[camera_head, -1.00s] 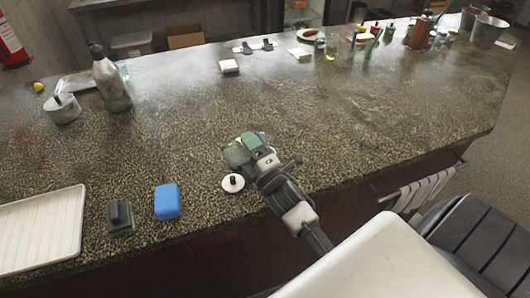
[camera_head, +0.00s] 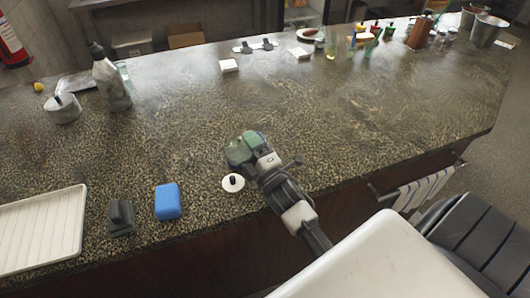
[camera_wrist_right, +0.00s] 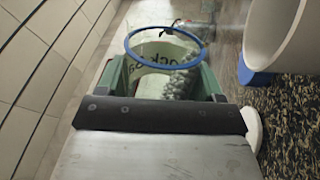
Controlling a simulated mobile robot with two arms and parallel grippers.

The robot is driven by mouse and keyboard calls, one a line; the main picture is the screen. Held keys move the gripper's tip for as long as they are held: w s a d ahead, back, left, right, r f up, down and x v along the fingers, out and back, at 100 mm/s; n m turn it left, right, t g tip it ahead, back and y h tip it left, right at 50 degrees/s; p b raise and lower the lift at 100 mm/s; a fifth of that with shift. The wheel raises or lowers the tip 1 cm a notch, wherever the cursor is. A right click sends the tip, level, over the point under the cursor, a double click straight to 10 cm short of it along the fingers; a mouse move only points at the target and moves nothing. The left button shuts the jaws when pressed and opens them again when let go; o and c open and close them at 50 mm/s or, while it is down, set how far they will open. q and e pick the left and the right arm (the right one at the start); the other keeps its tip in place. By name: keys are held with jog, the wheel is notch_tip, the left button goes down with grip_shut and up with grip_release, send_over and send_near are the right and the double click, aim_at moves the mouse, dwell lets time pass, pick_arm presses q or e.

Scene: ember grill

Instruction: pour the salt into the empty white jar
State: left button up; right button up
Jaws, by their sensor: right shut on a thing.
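My right gripper (camera_head: 240,150) is shut on the salt jar, low over the counter's front edge. In the right wrist view its green fingers (camera_wrist_right: 208,82) flank the salt jar (camera_wrist_right: 152,55), a clear jar with a blue rim and a partly readable rock salt label. Its mouth is open, and grey grains gather against one side. In the head view the jar is hard to tell from the fingers. A large white curved body (camera_wrist_right: 275,30) at the upper right of the wrist view may be the white jar; I cannot tell. My left gripper is not in view.
A white lid with a black knob (camera_head: 233,183) lies beside the gripper. A blue sponge (camera_head: 168,201), a dark scrubber (camera_head: 121,216) and a white ribbed tray (camera_head: 40,235) sit to the left. A bottle (camera_head: 111,83) stands farther back. The counter's middle is clear.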

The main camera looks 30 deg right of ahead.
jog(key=shift+d+r+m+h+p, duration=0.3)
jog(key=shift+m+p, duration=0.2)
jog(key=shift+m, duration=0.3)
jog(key=shift+d+r+m+h+p, duration=0.25)
jog(key=shift+m+p, duration=0.2)
jog(key=shift+m, duration=0.35)
dwell(2.1)
